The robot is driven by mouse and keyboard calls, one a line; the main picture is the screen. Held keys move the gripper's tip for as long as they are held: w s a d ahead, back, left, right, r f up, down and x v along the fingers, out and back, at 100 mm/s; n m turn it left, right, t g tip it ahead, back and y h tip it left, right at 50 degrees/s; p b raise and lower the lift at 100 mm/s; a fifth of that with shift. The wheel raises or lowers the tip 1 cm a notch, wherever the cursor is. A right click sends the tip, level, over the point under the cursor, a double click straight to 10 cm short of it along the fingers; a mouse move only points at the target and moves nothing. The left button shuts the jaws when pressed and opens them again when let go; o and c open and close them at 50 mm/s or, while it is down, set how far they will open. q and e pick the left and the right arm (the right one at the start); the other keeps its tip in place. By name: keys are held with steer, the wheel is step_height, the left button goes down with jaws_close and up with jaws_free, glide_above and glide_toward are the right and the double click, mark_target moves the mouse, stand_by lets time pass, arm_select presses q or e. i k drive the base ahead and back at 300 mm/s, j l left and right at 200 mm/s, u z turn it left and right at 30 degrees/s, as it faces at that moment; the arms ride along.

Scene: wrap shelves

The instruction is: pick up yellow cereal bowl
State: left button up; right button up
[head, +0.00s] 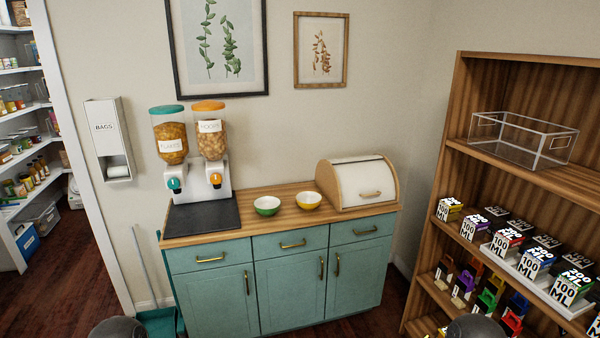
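The yellow cereal bowl (308,201) sits upright on the wooden top of the teal cabinet (275,217), left of the bread box. A green bowl (267,206) stands just to its left. Both bowls look white inside. Dark rounded parts of my own body show at the bottom edge, one left of centre and one right. Neither of my grippers is in view, and nothing touches the bowls.
A bread box (357,183) stands right of the bowls. A cereal dispenser (196,150) stands on a dark mat (203,216) at left. A wooden shelf (520,180) with boxes and a clear bin (521,140) is at right. Dark floor shows before the cabinet.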

mark_target(309, 201)
steer(key=i+u, duration=0.1)
steer(key=i, duration=0.9)
steer(key=i+l, duration=0.2)
steer(key=i, duration=0.8)
steer(key=j+u, duration=0.05)
